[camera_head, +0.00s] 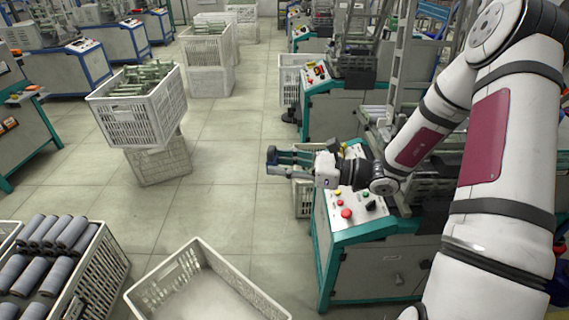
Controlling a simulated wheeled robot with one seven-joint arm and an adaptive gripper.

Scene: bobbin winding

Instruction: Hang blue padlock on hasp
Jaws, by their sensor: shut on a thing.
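My gripper (280,160) is at the end of my white arm, pointing left, above the floor just left of a green and grey machine's control panel. Its jaws are shut on a small blue-grey thing (271,154) at the fingertips. That thing is too small to make out clearly, so I cannot tell its shape or confirm that it is the blue padlock. I cannot make out a hasp in this view. My arm hides much of the machine on the right.
The control panel (352,205) with red buttons is close to my gripper. An empty white crate (165,285) stands in front, beside a crate of grey bobbins (100,270). Stacked crates (135,118) stand further left. The tiled floor (225,205) between is clear.

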